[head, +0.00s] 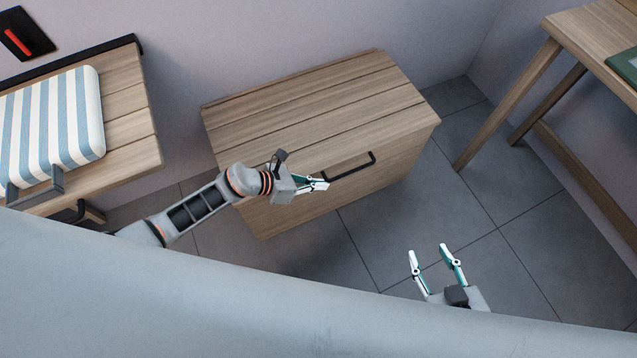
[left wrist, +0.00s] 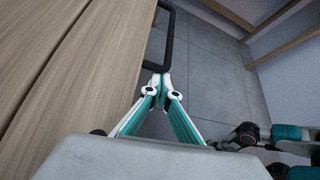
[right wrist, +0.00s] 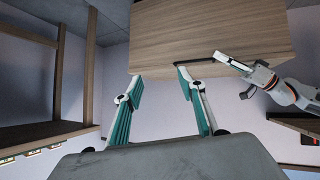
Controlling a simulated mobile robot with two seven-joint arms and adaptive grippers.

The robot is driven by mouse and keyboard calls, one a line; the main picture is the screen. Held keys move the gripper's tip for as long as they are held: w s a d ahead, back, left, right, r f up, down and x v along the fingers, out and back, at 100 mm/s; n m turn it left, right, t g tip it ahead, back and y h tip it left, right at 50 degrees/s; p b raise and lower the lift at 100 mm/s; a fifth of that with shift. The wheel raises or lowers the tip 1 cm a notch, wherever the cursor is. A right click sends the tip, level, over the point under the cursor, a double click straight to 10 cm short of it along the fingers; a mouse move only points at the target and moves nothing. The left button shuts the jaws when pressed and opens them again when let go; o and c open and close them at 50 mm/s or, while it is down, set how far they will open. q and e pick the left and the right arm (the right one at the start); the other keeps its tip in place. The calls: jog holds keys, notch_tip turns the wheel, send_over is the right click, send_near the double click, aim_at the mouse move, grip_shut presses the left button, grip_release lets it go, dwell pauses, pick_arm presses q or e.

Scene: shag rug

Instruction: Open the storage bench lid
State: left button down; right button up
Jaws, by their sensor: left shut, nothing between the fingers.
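The wooden storage bench (head: 315,95) stands against the back wall in the head view, with its plank lid closed. My left gripper (head: 322,184) is shut and empty at the handle's left end. In the left wrist view its fingertips (left wrist: 162,80) meet at the near end of the handle (left wrist: 171,45); I cannot tell whether they touch it. My right gripper (head: 428,251) is open and empty above the floor, in front and to the right of the bench. The right wrist view shows the bench front (right wrist: 215,30) beyond its fingers (right wrist: 158,76).
A wooden seat (head: 130,125) with a striped cushion (head: 60,120) stands to the left. A wooden table (head: 590,35) with legs stands to the right. Grey tiled floor (head: 460,190) between bench and table is clear. A pale blue-grey surface fills the foreground.

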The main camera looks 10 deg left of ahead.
pick_arm(q)
jog(key=r+p, duration=0.1)
jog(key=r, duration=0.1)
jog(key=w+r+p, duration=0.1)
jog(key=r, duration=0.1)
jog(key=shift+a+r, duration=0.1)
jog(key=shift+r, duration=0.15)
jog(key=shift+s+r+n+g+h, duration=0.3)
jog(key=shift+s+r+n+g, duration=0.1)
jog(key=shift+r, duration=0.1)
pick_arm(e)
jog(key=shift+s+d+f+h, duration=0.15)
jog(key=shift+s+d+f, duration=0.05)
jog(key=shift+s, duration=0.15)
jog(key=shift+s+d+f+h, duration=0.15)
jog(key=shift+s+d, duration=0.05)
jog(key=shift+s, duration=0.15)
